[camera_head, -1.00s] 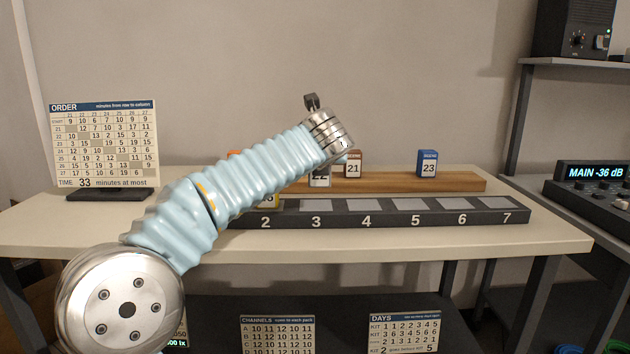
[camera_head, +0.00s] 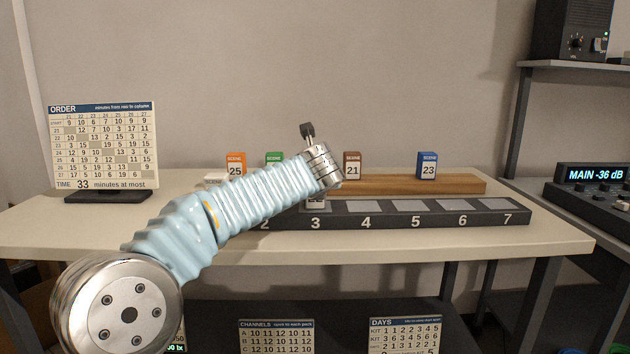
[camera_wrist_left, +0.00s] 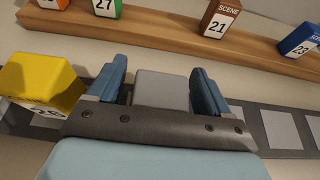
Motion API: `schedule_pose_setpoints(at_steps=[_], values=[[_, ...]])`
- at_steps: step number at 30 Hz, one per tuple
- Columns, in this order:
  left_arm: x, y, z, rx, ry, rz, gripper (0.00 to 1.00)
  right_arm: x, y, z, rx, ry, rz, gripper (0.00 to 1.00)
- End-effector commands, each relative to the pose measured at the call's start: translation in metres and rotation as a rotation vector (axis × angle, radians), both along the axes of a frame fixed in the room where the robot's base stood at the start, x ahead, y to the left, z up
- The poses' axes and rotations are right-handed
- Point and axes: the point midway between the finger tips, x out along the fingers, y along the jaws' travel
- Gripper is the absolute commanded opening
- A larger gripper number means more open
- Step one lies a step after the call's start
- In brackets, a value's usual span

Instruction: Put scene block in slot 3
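A block with a plain grey top (camera_wrist_left: 161,90) stands between the two blue fingers of my left gripper (camera_wrist_left: 160,88) in the left wrist view. In the head view a small part of the block's pale label (camera_head: 316,204) shows below my wrist, at slot 3 of the dark numbered rack (camera_head: 390,221). The block seems down at the slot; its seating and number are hidden. A yellow block (camera_wrist_left: 42,82) stands beside it to the left. My right gripper is out of view.
On the wooden shelf (camera_head: 400,184) stand orange 25 (camera_head: 236,162), green 27 (camera_head: 275,157), brown 21 (camera_head: 352,165) and blue 23 (camera_head: 427,165) blocks. A white block (camera_head: 215,179) shows left of my arm. Slots 4 to 7 are empty. An order board (camera_head: 103,145) stands left.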

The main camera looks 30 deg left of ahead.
Motion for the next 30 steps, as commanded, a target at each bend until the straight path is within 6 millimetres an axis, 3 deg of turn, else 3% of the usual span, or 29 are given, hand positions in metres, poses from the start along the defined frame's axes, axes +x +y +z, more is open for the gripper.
schedule_pose_setpoints(at_steps=[11,24,30], values=[[-0.003,-0.002,0.005,0.0,-0.001,-0.001,0.81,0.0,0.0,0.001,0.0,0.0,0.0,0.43],[-0.075,-0.046,0.04,0.0,-0.002,-0.002,0.81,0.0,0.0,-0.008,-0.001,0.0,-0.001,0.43],[-0.093,-0.057,0.048,0.001,0.0,0.0,0.81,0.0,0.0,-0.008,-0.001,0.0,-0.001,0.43]])
